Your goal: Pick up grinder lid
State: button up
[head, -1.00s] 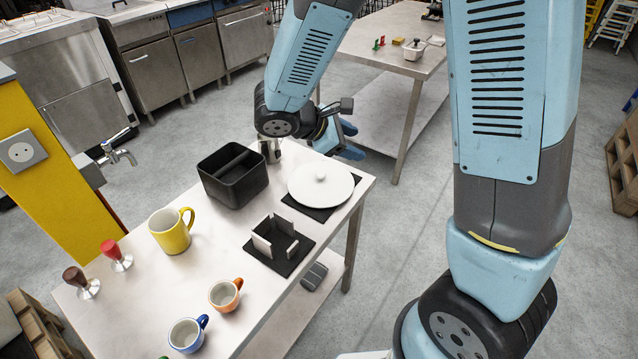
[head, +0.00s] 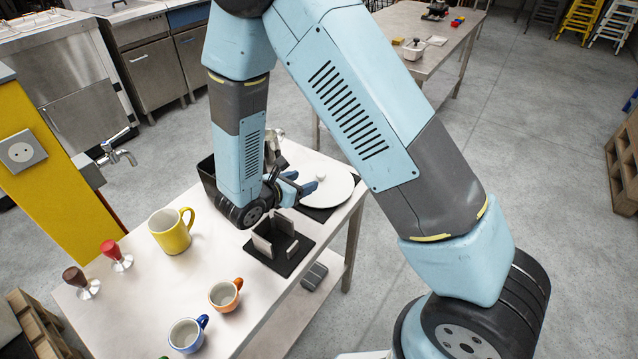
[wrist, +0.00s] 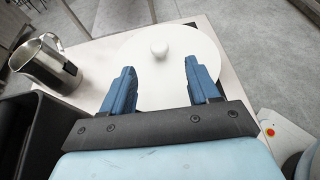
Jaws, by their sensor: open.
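The grinder lid (head: 336,188) is a round white disc with a small round knob on top. It lies on a black mat (head: 318,214) at the right end of the steel table. In the wrist view the lid (wrist: 190,62) is just ahead, with its knob (wrist: 159,49) beyond the fingertips and roughly between them. My gripper (head: 306,182) is open and empty, with its blue fingers reaching over the near part of the lid. It also shows in the wrist view (wrist: 160,68). My arm hides part of the lid's left side in the head view.
A black divided bin (head: 207,176) and a steel jug (wrist: 48,62) stand left of the lid. A black holder with upright plates (head: 280,240) sits in front. A yellow mug (head: 170,231), two tampers and small cups stand farther left and nearer.

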aim_at(320, 173)
jog(key=x, duration=1)
jog(key=shift+w+d+f, duration=0.1)
jog(key=shift+w, duration=0.1)
jog(key=c, duration=1.1)
